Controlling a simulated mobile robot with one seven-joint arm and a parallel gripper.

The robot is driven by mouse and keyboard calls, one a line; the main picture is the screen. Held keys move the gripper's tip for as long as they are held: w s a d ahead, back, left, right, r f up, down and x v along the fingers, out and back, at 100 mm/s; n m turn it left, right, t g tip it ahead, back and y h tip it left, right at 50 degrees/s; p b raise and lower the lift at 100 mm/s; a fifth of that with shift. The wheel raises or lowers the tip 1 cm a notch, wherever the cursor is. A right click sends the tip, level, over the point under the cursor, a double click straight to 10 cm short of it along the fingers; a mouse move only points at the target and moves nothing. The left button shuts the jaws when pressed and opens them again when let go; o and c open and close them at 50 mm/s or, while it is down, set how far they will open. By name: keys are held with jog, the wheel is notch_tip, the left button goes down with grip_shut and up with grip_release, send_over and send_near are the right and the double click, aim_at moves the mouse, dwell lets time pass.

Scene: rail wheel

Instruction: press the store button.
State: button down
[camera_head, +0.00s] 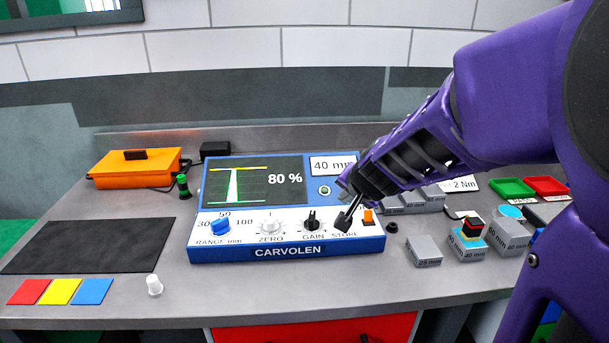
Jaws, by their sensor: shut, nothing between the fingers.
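The blue and white CARVOLEN instrument (290,252) stands on the grey bench, with the word STORE printed at the right of its front panel. My gripper (345,221) is shut and empty, and its dark fingertips point down at the panel just above the STORE label. The fingertips cover the spot over the label, so I cannot see a store button there or tell whether they touch it. An orange control (368,216) shows just right of the fingertips. The screen (255,183) reads 80 % with a green peak.
A blue range knob (220,226), a zero knob (271,224) and a black gain knob (312,222) sit left of my gripper. Grey blocks (424,251) stand to the right. A black mat (90,246) and an orange case (135,168) lie left.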

jog(key=shift+f+b, duration=0.9)
jog(key=shift+f, duration=0.45)
jog(key=shift+f, duration=0.15)
dwell(0.8)
jog(key=shift+f+b, duration=0.3)
jog(key=shift+b, duration=0.2)
jog(key=shift+f+b, duration=0.5)
dwell(0.5)
jog(key=shift+r, duration=0.15)
jog(key=shift+r+p, duration=0.75)
jog(key=shift+p, duration=0.1)
jog(key=shift+r, duration=0.1)
notch_tip(320, 180, up, 5)
jog(key=p, duration=0.4)
dwell(0.5)
